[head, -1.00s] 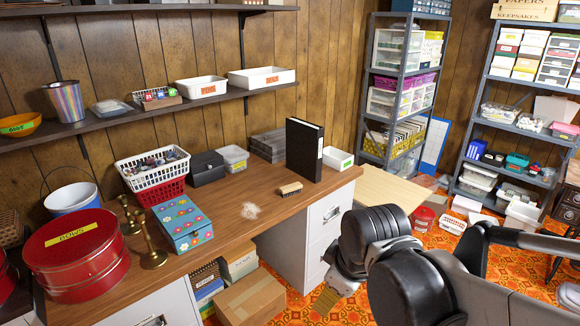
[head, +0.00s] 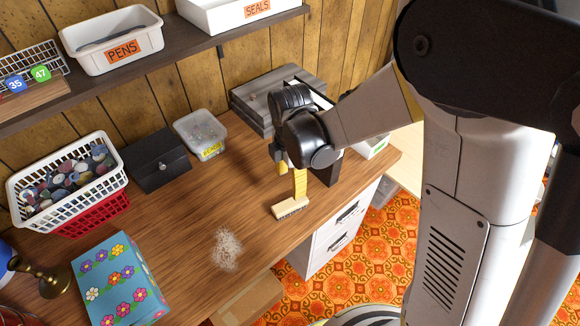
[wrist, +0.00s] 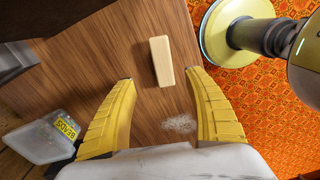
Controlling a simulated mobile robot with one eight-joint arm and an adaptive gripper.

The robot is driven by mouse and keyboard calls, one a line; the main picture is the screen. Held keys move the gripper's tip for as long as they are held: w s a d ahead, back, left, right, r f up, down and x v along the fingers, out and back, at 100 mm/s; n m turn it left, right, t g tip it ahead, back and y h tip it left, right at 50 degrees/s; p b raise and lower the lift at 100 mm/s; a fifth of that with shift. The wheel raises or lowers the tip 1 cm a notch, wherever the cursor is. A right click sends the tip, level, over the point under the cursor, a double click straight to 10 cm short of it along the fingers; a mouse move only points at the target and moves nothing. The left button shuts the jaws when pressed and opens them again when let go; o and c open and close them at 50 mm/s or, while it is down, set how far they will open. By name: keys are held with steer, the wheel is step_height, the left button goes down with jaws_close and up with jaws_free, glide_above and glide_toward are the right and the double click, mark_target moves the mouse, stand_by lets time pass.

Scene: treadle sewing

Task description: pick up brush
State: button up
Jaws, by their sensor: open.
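The brush (head: 290,207) is a small block with a pale wooden back and dark bristles underneath. It lies on the wooden desk (head: 180,240), near the front edge. In the wrist view the brush (wrist: 162,61) shows its pale back, just beyond and between my fingertips. My gripper (wrist: 160,79) has two yellow fingers spread wide with nothing between them. In the head view my gripper (head: 300,192) points down close above the brush, and one finger overlaps it. I cannot tell the exact height gap.
A patch of pale dust (head: 227,250) lies left of the brush. A clear box labelled beads (head: 201,134), a black box (head: 156,160), a white basket (head: 68,184) and a flowered box (head: 119,280) stand left. A dark object (wrist: 20,60) stands near my gripper. The desk edge drops to an orange floor.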

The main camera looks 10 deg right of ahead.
mark_target(290, 203)
steer(key=shift+w+f, duration=0.1)
steer(key=shift+f, duration=0.3)
steer(key=f, duration=0.1)
steer(key=f+b, duration=0.1)
steer(key=f, duration=0.1)
steer(key=f+b, duration=0.1)
steer(key=shift+s+f, duration=0.4)
step_height(290, 203, down, 5)
steer(key=b, duration=0.3)
steer(key=shift+f, duration=0.1)
steer(key=c, duration=1.3)
